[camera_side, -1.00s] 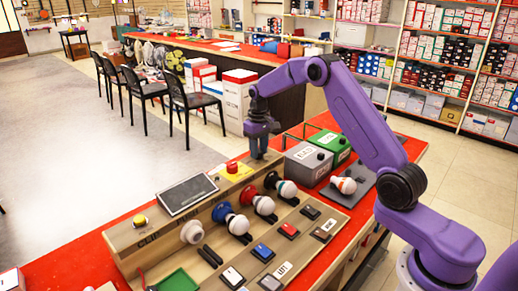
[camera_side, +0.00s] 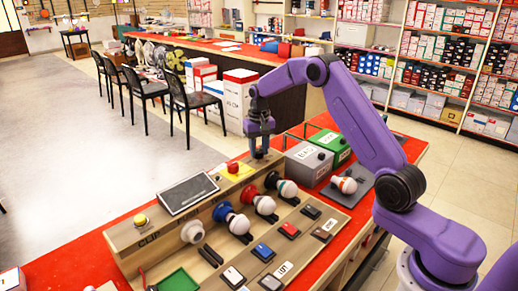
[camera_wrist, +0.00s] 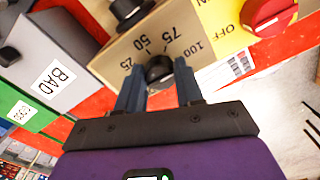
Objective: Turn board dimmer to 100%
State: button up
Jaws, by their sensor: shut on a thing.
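The board dimmer is a small dark knob (camera_wrist: 160,72) on a beige panel (camera_wrist: 120,62), with the marks 25, 50, 75 and 100 around it in the wrist view. My gripper (camera_wrist: 160,85) has its two blue-grey fingers on either side of the knob, shut on it. Which mark the knob points to cannot be told.
A red rotary switch (camera_wrist: 268,15) on a yellow plate marked OFF sits beside the dimmer. A grey BAD bin (camera_side: 305,163) and a green bin (camera_side: 330,148) stand close by. Several bulbs in sockets, a dark screen (camera_side: 187,194) and a yellow button (camera_side: 140,220) are on the board.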

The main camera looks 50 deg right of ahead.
aim_at(259, 152)
jog(key=shift+r, duration=0.1)
jog(key=o, duration=1)
notch_tip(259, 152, up, 17)
jog(key=shift+r, duration=0.15)
